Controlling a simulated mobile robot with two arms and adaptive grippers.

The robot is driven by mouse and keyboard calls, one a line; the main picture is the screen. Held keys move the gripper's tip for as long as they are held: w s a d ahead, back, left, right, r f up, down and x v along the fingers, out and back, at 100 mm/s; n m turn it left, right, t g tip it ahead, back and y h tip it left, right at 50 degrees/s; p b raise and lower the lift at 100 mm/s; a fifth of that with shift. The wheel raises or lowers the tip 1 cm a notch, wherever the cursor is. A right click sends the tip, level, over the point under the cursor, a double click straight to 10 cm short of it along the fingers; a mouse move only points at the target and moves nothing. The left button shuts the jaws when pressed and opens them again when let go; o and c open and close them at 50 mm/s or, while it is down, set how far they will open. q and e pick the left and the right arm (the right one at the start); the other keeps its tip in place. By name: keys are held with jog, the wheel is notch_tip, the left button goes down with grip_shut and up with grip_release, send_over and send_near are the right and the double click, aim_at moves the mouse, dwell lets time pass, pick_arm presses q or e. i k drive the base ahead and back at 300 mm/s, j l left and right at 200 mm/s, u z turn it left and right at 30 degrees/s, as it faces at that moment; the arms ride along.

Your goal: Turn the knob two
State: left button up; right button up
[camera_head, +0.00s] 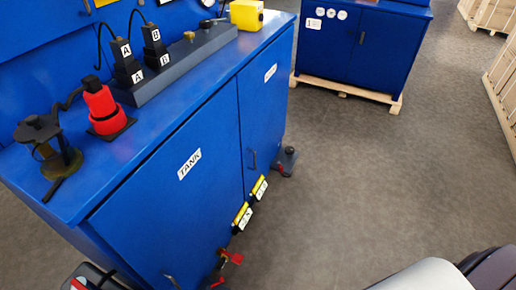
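No part that I can make out is clearly marked as knob two. Red handles (231,257) stick out low at the front of the blue cabinet, below two yellow-topped tags (242,217) whose print is too small to read. A small brass knob (189,36) stands on the grey block on the cabinet top. A dark fitting with a round top (38,129) stands at the left end of the top. I see neither gripper's fingers.
The blue cabinet (175,200) bears a TANK label and a red and black fitting (103,106). A yellow box (246,14) sits at the far end. A second blue cabinet (345,45) stands on a pallet. Grey floor (370,160) is clear.

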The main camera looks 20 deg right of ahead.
aim_at(289, 150)
jog(key=i+l+u, duration=0.15)
jog(key=l+u, duration=0.9)
jog(key=l, duration=0.25)
